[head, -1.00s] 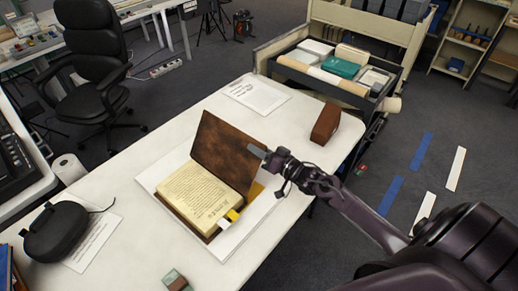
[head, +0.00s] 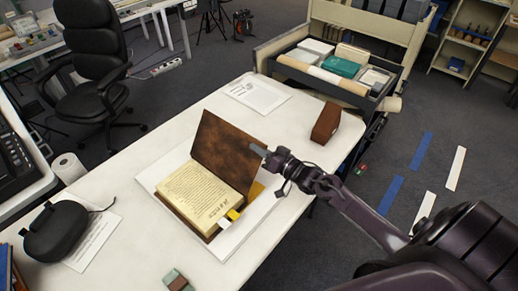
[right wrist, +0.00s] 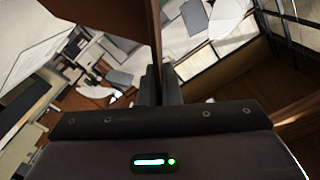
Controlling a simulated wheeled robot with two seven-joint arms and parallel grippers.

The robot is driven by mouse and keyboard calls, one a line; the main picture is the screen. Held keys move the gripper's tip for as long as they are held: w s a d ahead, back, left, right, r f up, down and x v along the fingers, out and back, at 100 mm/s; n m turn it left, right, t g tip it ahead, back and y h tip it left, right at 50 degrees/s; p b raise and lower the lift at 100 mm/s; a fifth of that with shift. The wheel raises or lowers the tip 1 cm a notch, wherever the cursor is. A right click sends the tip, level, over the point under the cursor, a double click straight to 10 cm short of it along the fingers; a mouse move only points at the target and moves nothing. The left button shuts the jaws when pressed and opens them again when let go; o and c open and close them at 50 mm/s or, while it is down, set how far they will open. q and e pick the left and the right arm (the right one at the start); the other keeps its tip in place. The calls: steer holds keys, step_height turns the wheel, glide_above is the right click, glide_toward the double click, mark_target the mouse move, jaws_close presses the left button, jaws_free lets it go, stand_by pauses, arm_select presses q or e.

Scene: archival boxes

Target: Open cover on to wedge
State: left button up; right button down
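An old book (head: 200,196) lies open on a white board (head: 232,240) on the table. Its brown cover (head: 228,152) is raised and leans steeply above the pages. My right gripper (head: 262,152) is at the cover's upper right edge. In the right wrist view the thin cover (right wrist: 157,40) runs between the two close fingers (right wrist: 158,90), which look shut on it. A brown wedge-shaped block (head: 326,122) stands on the table to the right, apart from the book. A small tan-yellow piece (head: 256,190) shows beside the cover's base; what it is I cannot tell. My left gripper is out of view.
A paper sheet (head: 257,95) lies behind the book. A black headset-like case (head: 56,231) and a small green-brown block (head: 177,281) are at the front left. A cart (head: 352,84) with boxes stands beyond the table. Tabletop between cover and brown block is clear.

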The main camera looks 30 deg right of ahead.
stand_by(0.8)
steer(key=shift+s+a+r+n+p, duration=0.2)
steer(key=shift+a+r+n+p, duration=0.15)
steer(key=shift+a+p, duration=0.1)
steer(key=shift+s+a+r+n+p, duration=0.2)
steer(key=shift+a+r+n+p, duration=0.15)
steer(key=shift+a+p, duration=0.1)
steer(key=shift+s+a+n, duration=0.1)
steer(key=shift+a+n, duration=0.2)
steer(key=shift+a, duration=0.05)
steer(key=c, duration=1.6)
jaws_free()
